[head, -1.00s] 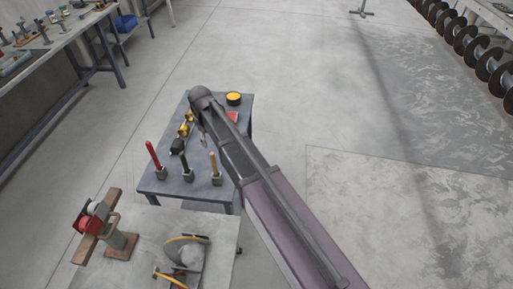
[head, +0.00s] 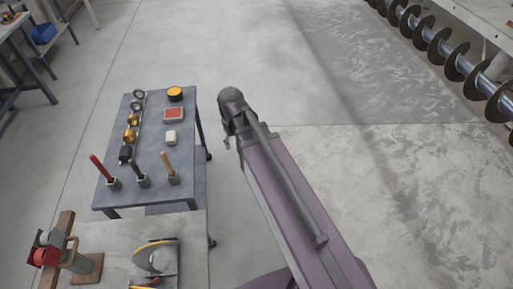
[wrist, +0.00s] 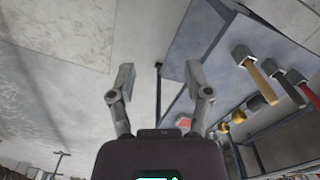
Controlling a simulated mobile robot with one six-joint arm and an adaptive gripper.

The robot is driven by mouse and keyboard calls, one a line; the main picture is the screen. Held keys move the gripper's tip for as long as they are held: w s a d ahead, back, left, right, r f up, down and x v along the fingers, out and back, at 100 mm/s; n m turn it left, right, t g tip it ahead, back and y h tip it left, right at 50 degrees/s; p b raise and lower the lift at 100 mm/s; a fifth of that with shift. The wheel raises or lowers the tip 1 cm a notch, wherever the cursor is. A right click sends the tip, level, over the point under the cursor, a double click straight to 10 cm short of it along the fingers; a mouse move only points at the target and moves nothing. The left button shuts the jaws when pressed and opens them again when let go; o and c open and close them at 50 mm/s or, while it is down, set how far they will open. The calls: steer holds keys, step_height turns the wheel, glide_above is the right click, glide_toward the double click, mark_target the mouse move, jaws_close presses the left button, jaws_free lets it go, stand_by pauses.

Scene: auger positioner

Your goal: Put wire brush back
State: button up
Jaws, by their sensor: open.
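My gripper (wrist: 160,80) is open in the wrist view, with nothing between its fingers. In the head view the end of my arm hangs over the floor, just right of the blue-grey cart; the fingers are mostly hidden there. The tan one (wrist: 263,84) also shows right of the gripper in the wrist view. I cannot tell which, if any, is the wire brush.
The cart top (head: 152,148) also bears a round yellow-lidded item (head: 175,93), a red-topped box (head: 174,115), a white block (head: 171,137) and several small fittings. A grey bench (head: 110,236) with a clamp (head: 50,250) is in front. Open floor lies to the right; augers (head: 455,62) stand beyond.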

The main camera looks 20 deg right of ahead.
steer(key=s+d+m, duration=0.2)
steer(key=s+d, duration=0.2)
steer(key=d, duration=0.2)
steer(key=shift+s+d+m, duration=0.15)
steer(key=shift+s+m, duration=0.25)
stand_by(0.8)
